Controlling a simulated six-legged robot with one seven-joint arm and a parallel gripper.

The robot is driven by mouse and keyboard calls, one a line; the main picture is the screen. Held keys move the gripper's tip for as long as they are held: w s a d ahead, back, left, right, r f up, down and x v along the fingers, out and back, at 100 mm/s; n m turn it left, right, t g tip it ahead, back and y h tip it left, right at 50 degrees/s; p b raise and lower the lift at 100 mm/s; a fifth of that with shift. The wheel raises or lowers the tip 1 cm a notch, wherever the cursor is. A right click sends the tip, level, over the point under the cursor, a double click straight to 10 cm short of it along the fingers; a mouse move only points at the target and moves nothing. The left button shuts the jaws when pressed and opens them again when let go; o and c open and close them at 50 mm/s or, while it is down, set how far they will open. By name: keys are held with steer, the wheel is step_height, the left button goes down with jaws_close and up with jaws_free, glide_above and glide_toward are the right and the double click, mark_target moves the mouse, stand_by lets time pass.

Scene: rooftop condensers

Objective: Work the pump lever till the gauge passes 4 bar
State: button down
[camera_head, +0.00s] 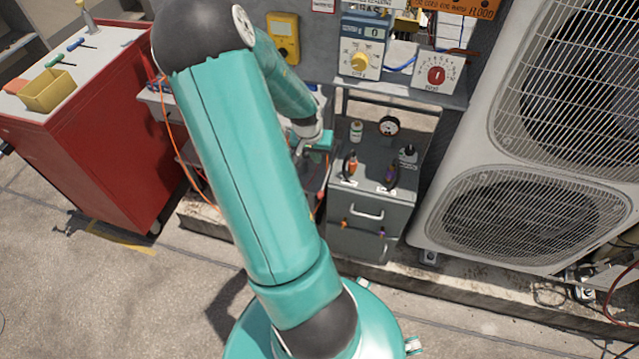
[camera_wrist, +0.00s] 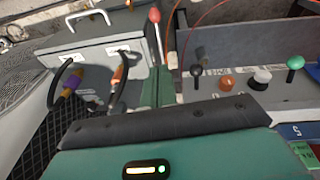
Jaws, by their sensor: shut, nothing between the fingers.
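A lever with a red ball knob (camera_wrist: 155,16) stands just beyond my fingertips in the wrist view; its lower part is hidden behind my fingers. My gripper (camera_wrist: 158,84) is shut and empty, close to the lever's shaft; I cannot tell whether they touch. In the head view my gripper (camera_head: 322,143) is at the left side of the grey cabinet, partly hidden by my arm. A small round gauge (camera_head: 389,126) with a dark rim stands on the cabinet top; its needle is too small to read. I cannot confirm that this is the pump's gauge.
The grey cabinet (camera_head: 365,238) carries two cable loops with orange and purple plugs. A panel with orange, white and green knobs (camera_wrist: 295,62) lies right of my fingers in the wrist view. A red tool cabinet (camera_head: 95,150) is left; a condenser unit (camera_head: 450,165) stands right.

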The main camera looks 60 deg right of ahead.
glide_above(322, 188)
steer(key=w+a+x, duration=0.1)
steer(key=a+x, duration=0.1)
steer(key=x, duration=0.8)
steer(key=shift+s+a+f, duration=0.1)
steer(key=shift+a+f, duration=0.2)
steer(key=shift+f, duration=0.3)
steer(key=shift+s+a+f, duration=0.1)
steer(key=shift+a+f, duration=0.2)
steer(key=shift+f, duration=0.25)
steer(key=shift+a+f, duration=0.3)
steer(key=shift+f, duration=0.15)
